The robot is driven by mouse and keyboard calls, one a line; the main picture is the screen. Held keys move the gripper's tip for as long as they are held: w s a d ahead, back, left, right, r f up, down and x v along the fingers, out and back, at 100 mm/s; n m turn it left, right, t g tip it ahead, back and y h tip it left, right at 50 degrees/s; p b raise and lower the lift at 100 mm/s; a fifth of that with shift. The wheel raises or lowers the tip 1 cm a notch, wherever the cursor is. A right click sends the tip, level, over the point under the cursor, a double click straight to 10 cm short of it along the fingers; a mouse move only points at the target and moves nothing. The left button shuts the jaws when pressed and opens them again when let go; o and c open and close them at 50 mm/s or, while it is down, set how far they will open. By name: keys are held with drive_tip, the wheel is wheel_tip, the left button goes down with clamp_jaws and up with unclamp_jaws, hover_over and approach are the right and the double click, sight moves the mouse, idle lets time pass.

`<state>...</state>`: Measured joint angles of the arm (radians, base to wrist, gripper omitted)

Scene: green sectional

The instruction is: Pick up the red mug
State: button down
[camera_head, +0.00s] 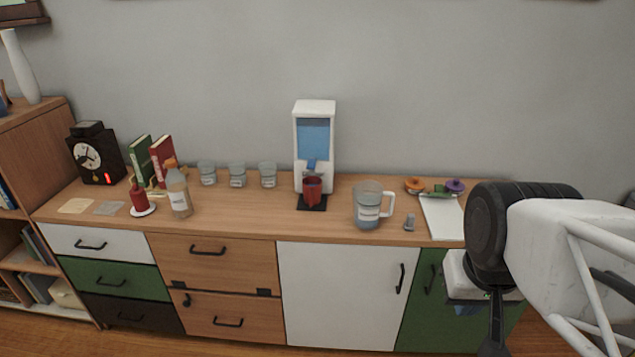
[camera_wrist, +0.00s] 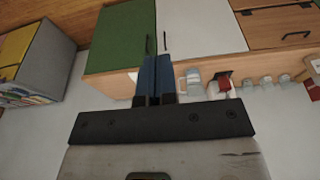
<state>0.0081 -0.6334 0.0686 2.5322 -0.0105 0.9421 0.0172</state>
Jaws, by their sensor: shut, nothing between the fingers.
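The red mug (camera_head: 312,190) stands upright on the black drip tray (camera_head: 312,204) of a white water dispenser (camera_head: 315,112), under its spout. It also shows small and partly hidden in the wrist view, as a red patch (camera_wrist: 223,76) right of my fingers. My gripper (camera_wrist: 153,76) has its blue fingers together, with nothing between them. In the head view my gripper (camera_head: 467,310) is low at the right, in front of the green cabinet door, well away from the mug and partly hidden by my arm.
A glass pitcher (camera_head: 368,208) stands right of the mug. Several glasses (camera_head: 237,175) line the back, left of the dispenser. A bottle (camera_head: 178,194) and red candle (camera_head: 139,198) stand farther left. A white board (camera_head: 441,218) lies at right. The counter front before the mug is clear.

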unclamp_jaws()
idle(0.7)
drive_tip(key=shift+w, duration=0.1)
drive_tip(key=w+a+f+t+y, duration=0.15)
drive_tip(key=w+a, duration=0.35)
drive_tip(key=w, duration=0.7)
drive_tip(key=w+a+f+n+t, duration=0.15)
drive_tip(key=w+a, duration=0.25)
drive_tip(key=w, duration=0.8)
drive_tip(key=w+a+t+y, duration=0.1)
drive_tip(key=w+a+t, duration=0.3)
drive_tip(key=w, duration=0.8)
drive_tip(key=w+a+f+t+h, duration=0.1)
drive_tip(key=w+a+f+t, duration=0.1)
drive_tip(key=w+a+f, duration=0.5)
drive_tip(key=w+a+f+m+t+h, duration=0.1)
drive_tip(key=w+a+f+t, duration=0.1)
drive_tip(key=w+a+f, duration=0.6)
drive_tip(key=x, duration=0.8)
drive_tip(key=shift+f, duration=0.3)
drive_tip(key=shift+w+a, duration=0.1)
